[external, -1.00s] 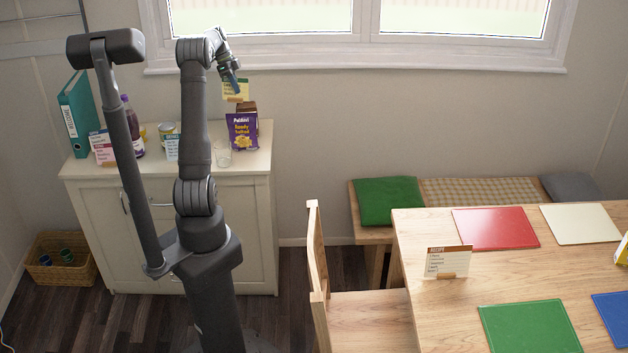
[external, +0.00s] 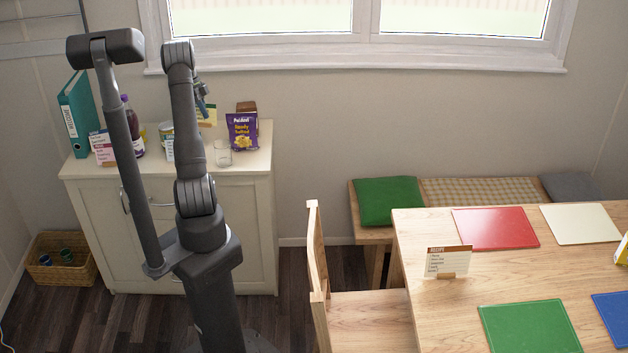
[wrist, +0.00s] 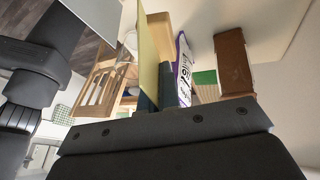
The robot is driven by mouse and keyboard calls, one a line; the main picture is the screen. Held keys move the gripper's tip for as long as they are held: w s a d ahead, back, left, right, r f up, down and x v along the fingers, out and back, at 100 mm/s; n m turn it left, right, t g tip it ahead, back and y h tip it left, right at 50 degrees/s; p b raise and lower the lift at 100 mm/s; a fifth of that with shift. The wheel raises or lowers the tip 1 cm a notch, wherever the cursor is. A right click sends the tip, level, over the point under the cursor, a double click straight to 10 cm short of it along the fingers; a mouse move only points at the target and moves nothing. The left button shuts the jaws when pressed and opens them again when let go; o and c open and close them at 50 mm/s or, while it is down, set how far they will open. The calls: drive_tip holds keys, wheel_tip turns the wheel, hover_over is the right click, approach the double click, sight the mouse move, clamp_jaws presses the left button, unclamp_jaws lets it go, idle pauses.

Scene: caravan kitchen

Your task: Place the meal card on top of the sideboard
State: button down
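A small card with a green header and yellow face (external: 208,115) is above or on the back of the sideboard (external: 250,160), partly hidden by my arm; I take it to be the meal card, but its text is unreadable. My gripper (external: 204,108) is at its top edge. In the wrist view the pale yellow card (wrist: 149,60) shows nearly edge-on between the dark fingers (wrist: 163,92), so my gripper appears shut on it. I cannot tell whether its base touches the sideboard top.
The purple snack packet (external: 242,132), brown box (external: 246,107) and glass (external: 222,154) stand right of the card. A tin (external: 166,131), another card (external: 170,149), a bottle (external: 127,115), a red-headed card (external: 102,148) and a teal binder (external: 77,112) stand left. A recipe card (external: 448,260) is on the table.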

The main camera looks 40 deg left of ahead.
wheel_tip(320, 180, down, 11)
drive_tip(key=shift+r, duration=0.2)
drive_tip(key=shift+f, duration=0.1)
drive_tip(key=c, duration=1.7)
unclamp_jaws()
drive_tip(key=v, duration=1.2)
